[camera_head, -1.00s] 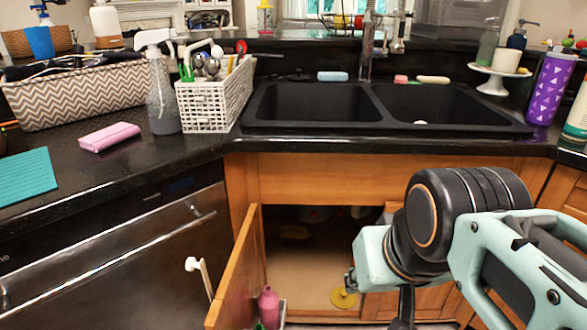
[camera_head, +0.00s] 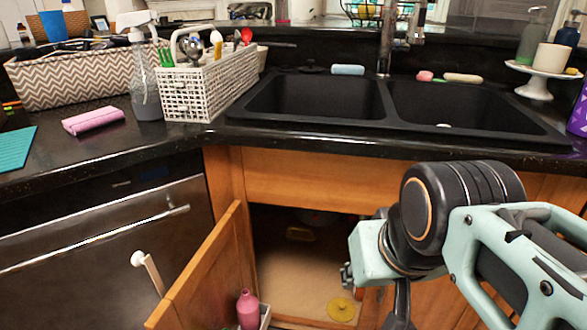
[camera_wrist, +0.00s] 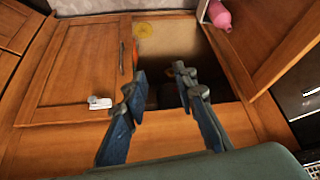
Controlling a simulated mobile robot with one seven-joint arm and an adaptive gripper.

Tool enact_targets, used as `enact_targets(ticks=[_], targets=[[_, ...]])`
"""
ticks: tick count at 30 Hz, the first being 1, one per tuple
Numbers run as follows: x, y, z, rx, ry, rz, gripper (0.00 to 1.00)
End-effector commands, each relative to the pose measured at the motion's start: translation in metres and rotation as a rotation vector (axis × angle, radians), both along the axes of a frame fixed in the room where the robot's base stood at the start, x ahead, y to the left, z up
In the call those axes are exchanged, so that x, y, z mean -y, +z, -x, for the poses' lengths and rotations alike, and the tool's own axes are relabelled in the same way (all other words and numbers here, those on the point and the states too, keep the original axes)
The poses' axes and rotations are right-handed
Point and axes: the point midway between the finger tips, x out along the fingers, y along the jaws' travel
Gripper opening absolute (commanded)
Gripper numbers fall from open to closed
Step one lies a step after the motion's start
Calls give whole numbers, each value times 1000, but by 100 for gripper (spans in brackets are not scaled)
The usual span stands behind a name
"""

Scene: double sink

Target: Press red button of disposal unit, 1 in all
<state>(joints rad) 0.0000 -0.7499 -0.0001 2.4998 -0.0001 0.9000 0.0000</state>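The disposal unit and its red button are not clearly seen. Dark shapes behind the fingertips are too dim to name. In the head view my arm is at the right, in front of the cabinet, and the fingers are hardly seen there.
The open cabinet door (camera_head: 205,275) stands out at the left. The black double sink (camera_head: 315,98) and counter are above. A closed door (camera_wrist: 75,65) is beside the opening.

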Motion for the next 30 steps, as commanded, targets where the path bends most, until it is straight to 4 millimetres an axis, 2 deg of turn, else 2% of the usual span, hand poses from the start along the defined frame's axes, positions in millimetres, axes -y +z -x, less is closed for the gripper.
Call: enact_targets(ticks=[13,14,21,30], targets=[[0,-1,0,0,0,0,26],[0,-1,0,0,0,0,25],[0,0,0,0,0,0,0],[0,0,0,0,0,0,0]])
